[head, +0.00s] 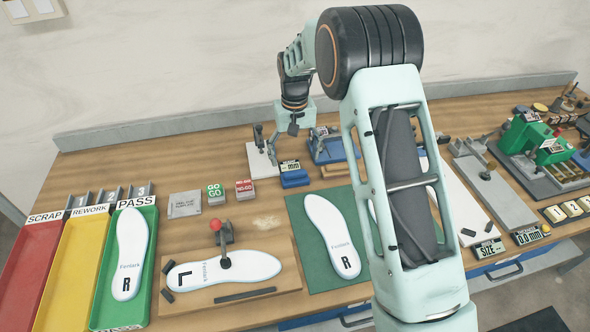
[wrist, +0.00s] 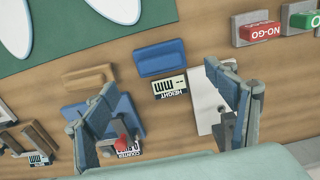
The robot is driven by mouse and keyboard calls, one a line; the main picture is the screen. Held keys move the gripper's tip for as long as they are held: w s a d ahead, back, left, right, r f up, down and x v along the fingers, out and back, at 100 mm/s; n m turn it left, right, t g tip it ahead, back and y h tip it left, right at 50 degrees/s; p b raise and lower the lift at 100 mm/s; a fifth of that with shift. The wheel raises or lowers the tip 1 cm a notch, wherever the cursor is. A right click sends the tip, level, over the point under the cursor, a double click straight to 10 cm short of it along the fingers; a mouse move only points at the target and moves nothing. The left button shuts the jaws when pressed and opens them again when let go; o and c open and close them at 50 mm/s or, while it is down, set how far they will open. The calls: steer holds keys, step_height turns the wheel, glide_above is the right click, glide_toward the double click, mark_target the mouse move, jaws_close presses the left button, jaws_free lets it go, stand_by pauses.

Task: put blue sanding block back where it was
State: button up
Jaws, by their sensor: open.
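The blue sanding block (head: 294,180) lies on the wooden bench, just in front of the small HEIGHT display (head: 289,166). In the wrist view the blue block (wrist: 162,58) lies flat and whole, just beyond the fingertips. My gripper (head: 292,148) is at the back middle of the bench, above and behind the block. In the wrist view my gripper (wrist: 166,84) is open, with nothing between its fingers and the block apart from them. A similar tan block (wrist: 89,76) lies beside the blue one. No marked home spot for the blue block can be made out.
A blue fixture (wrist: 118,112) with a counter is partly hidden by one finger. A white-based gauge (head: 262,160) stands on the other side. GO and NO-GO blocks (head: 216,193) and a green mat (head: 310,215) with insoles are nearby. Bare wood lies around the blue block.

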mark_target(295, 173)
steer(key=shift+r, duration=2.2)
